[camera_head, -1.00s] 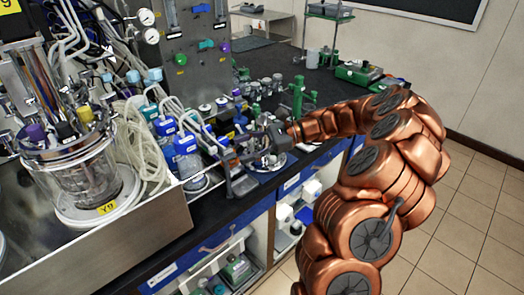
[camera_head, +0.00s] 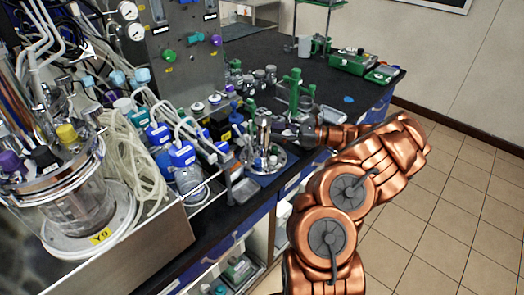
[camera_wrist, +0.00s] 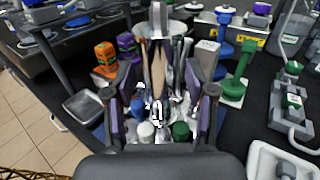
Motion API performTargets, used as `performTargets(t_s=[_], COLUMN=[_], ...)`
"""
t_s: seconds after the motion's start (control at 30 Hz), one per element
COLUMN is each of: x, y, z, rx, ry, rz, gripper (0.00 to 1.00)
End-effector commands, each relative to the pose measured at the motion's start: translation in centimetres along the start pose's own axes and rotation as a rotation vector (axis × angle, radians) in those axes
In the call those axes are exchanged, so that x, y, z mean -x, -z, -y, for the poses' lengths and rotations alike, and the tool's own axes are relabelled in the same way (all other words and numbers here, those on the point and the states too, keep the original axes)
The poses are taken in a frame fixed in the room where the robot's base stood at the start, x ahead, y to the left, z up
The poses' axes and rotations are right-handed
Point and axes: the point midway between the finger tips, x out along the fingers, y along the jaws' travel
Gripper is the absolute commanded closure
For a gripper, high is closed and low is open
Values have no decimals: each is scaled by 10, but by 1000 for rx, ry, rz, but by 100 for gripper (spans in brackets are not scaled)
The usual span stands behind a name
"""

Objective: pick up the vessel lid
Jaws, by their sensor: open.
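The vessel lid (camera_head: 281,163) appears in the head view as a round metal plate with upright fittings and a taller shiny cylinder. It rests on the bench near its front edge. My gripper (camera_head: 288,133) is at the right side of these fittings, low over the bench. In the wrist view my gripper (camera_wrist: 160,85) is open, with one dark, purple-padded finger on each side of shiny metal fittings. White and green caps show at the near end of these fittings. Contact between the fingers and the fittings cannot be told, and the lid's plate is largely hidden there.
A glass bioreactor vessel (camera_head: 78,208) marked Y9 stands at the left with tubing. Blue-capped bottles (camera_head: 184,165) stand left of the lid. A green stand (camera_head: 294,92) is behind the gripper. Free bench (camera_head: 250,52) lies farther back.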

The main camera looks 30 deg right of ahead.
Motion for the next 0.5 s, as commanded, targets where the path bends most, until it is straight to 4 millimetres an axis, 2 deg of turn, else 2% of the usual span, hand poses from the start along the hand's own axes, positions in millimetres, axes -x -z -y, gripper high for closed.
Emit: performTargets(t_s=[0.3,0.5], x=[-40,-50], y=[4,6], z=[0,0], rx=[-4,-2], ry=[-6,-2], rz=[-1,0], gripper=[45,45])
